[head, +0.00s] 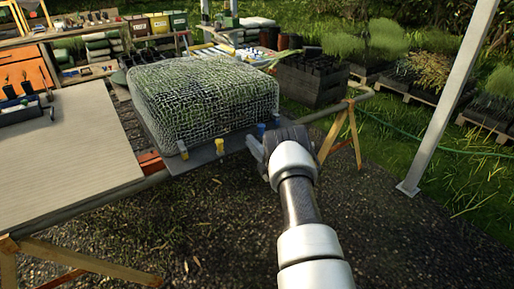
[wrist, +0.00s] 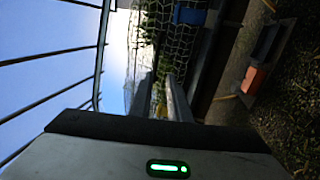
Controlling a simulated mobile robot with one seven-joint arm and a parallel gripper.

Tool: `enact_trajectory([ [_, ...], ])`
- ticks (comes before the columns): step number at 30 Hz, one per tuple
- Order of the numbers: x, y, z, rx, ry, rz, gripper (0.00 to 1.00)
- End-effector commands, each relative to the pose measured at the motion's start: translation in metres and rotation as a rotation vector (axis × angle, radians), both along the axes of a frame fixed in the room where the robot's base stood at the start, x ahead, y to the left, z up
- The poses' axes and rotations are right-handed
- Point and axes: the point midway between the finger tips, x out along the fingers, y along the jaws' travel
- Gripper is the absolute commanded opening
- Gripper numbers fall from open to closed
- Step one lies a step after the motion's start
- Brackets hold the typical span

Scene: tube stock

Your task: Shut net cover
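The net cover (head: 205,90) is a pale mesh draped over a box-shaped green mass on the table. It reaches down near the front edge of a dark base (head: 205,155). Yellow tabs (head: 220,145) and blue tabs (head: 261,130) stand along that edge. My gripper (head: 256,147) is at the right front corner of the base, close to the blue tabs; contact cannot be told. Net mesh and a blue piece (wrist: 188,15) show beyond the fingertips.
A bare board (head: 65,140) lies at the left, with a dark tool tray (head: 20,110) on it. A black crate (head: 312,80) stands behind right, and a white post (head: 450,95) rises at the right. The gravel in front is clear.

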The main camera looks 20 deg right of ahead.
Motion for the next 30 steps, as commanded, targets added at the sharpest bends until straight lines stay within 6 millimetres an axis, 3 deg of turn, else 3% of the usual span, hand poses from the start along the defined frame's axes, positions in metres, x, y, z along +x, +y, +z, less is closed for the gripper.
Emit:
enact_trajectory([
  [3, -0.019, -0.004, -0.004, 0.001, 0.002, -0.001, 0.16],
  [9, -0.033, -0.007, -0.007, 0.0, -0.001, 0.0, 0.16],
  [24, -0.034, -0.007, -0.006, 0.0, -0.002, 0.0, 0.16],
  [27, -0.026, -0.008, 0.006, 0.012, 0.011, -0.011, 0.16],
  [30, -0.009, -0.012, 0.036, 0.049, 0.056, -0.047, 0.16],
])
